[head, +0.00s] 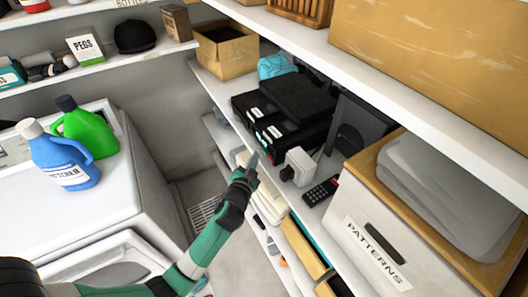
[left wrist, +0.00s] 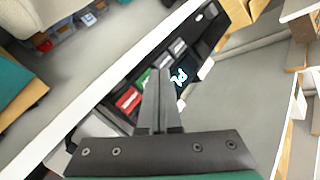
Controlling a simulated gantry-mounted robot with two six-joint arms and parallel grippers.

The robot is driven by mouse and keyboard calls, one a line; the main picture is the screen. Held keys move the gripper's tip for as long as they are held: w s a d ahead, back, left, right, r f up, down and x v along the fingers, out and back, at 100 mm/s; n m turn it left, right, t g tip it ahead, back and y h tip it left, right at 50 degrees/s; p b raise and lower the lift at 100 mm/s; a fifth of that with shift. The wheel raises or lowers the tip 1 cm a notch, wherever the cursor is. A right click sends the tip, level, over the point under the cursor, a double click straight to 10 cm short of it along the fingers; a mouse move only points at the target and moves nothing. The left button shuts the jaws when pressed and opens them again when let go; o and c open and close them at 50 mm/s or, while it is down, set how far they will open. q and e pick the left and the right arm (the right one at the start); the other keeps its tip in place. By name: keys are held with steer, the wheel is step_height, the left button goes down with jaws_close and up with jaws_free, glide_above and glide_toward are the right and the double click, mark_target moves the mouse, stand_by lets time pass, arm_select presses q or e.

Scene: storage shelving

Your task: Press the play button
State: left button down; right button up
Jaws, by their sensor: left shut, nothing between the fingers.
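A black player (head: 300,97) with stacked dark parts sits on the middle shelf, its front facing left. In the left wrist view its front (left wrist: 205,45) shows a green button (left wrist: 143,77), a red button (left wrist: 128,99), pale labels and a lit blue-white display (left wrist: 181,76). Which button is play I cannot read. My left gripper (head: 253,158) is shut and empty, its tips just in front of the player's front. In the left wrist view, the closed fingers (left wrist: 160,72) cover part of the panel between the green button and display. Contact cannot be told. My right gripper is not in view.
A white plug-like block (head: 298,166) and a black remote (head: 321,191) lie near the player. A box marked PATTERNS (head: 372,240) stands right. An open cardboard box (head: 226,50) stands behind. The upper shelf (head: 400,98) overhangs. A white washer (head: 75,200) stands left.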

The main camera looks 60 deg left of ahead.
arm_select(q)
steer(key=shift+s+p, duration=1.1)
steer(key=shift+s, duration=1.45)
